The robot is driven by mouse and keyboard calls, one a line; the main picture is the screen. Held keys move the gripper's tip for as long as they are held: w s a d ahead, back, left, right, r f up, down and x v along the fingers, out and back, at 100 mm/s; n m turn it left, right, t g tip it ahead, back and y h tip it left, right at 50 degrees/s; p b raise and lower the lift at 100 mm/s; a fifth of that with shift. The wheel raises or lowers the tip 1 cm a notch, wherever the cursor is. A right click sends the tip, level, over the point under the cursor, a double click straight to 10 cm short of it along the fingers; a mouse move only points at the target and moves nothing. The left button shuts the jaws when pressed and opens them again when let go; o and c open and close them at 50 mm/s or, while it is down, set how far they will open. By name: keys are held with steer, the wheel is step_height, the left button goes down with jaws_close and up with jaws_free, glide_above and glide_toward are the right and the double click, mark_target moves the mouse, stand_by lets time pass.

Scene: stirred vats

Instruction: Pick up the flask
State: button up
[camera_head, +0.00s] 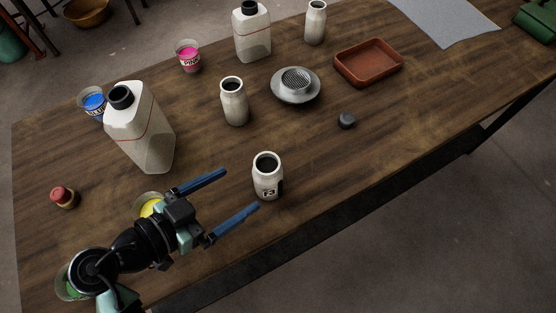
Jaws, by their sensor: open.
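Two similar pale bottles stand farther back, one near the middle (235,104) and one at the far edge (315,24). I cannot tell from the picture which one is the flask.
Large capped jugs (146,132) (253,38) stand at left and back. Cups of blue (94,103), pink (189,57) and yellow (150,206) surround the work area. A metal strainer dish (296,96), dark stopper (346,121) and brown tray (369,67) lie right. The front right is clear.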

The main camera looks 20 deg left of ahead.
mark_target(255, 183)
steer(key=shift+w+d+f, duration=0.1)
steer(key=shift+d+f, duration=0.2)
steer(key=shift+f, duration=0.05)
steer(key=x, duration=0.6)
steer(key=shift+w+d+f, duration=0.1)
steer(key=shift+w, duration=0.1)
steer(key=x, duration=0.5)
steer(key=shift+d, duration=0.3)
steer(key=shift+s, duration=0.1)
steer(key=shift+c, duration=0.2)
steer(key=c, duration=1.3)
